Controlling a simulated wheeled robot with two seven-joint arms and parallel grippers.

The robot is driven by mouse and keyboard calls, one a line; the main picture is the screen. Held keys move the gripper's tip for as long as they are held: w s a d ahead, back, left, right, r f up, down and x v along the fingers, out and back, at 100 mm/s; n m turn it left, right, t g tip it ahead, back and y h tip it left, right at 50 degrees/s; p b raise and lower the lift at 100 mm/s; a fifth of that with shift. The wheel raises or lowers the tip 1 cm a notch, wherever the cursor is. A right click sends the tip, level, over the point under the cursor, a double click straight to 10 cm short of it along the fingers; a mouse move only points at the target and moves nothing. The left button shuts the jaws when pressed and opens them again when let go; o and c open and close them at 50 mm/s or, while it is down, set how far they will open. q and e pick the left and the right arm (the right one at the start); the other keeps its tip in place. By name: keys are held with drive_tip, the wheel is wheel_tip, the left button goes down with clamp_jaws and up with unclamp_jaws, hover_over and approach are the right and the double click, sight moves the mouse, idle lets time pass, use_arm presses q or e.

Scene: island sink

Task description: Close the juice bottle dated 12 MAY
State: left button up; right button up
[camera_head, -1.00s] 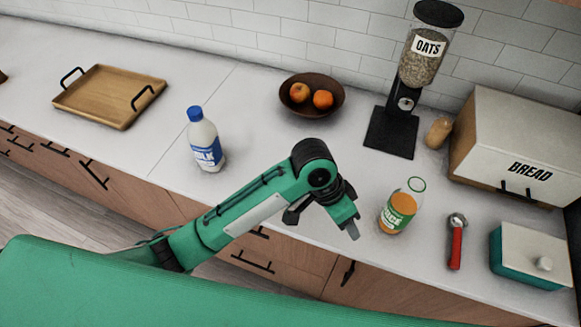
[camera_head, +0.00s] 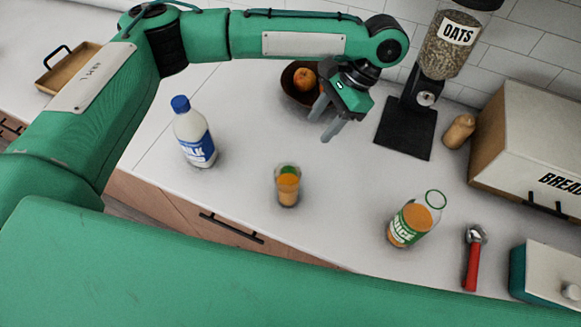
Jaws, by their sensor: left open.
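The juice bottle (camera_head: 408,226) stands on the counter at the right, with a green label and orange juice inside. A green ring rims its open top, and I see no cap on it. No date is readable. A clear glass (camera_head: 288,190) with orange contents stands left of it. Something green shows at the glass's upper part; I cannot tell whether it is inside or behind. My left gripper (camera_head: 326,118) is open and empty, fingers pointing down, above the counter between the fruit bowl and the glass, apart from the bottle. My right gripper is not in view.
A milk bottle (camera_head: 193,133) with a blue cap stands at the left. The fruit bowl (camera_head: 291,88), oats dispenser (camera_head: 404,130), small jar (camera_head: 459,131) and bread box (camera_head: 530,140) stand behind. A red-handled tool (camera_head: 471,262) and teal box (camera_head: 518,270) lie at right.

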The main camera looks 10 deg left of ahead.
use_arm(q)
drive_tip(key=f+b, duration=0.1)
drive_tip(key=f, duration=0.2)
drive_tip(key=f+b, duration=0.1)
drive_tip(key=shift+w+a+f+b, duration=0.15)
drive_tip(key=shift+w+b, duration=0.2)
drive_tip(key=shift+w, duration=0.05)
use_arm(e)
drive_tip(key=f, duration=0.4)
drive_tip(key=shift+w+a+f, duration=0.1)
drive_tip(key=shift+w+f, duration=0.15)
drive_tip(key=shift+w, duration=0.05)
use_arm(q)
drive_tip(key=shift+w, duration=0.1)
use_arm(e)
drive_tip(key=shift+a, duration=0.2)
use_arm(q)
drive_tip(key=p+x, duration=0.1)
drive_tip(key=x, duration=0.7)
drive_tip(key=shift+a, duration=0.1)
drive_tip(key=shift+f, duration=0.25)
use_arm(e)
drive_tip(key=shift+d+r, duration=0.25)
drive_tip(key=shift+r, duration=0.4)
use_arm(q)
drive_tip(key=shift+a, duration=0.1)
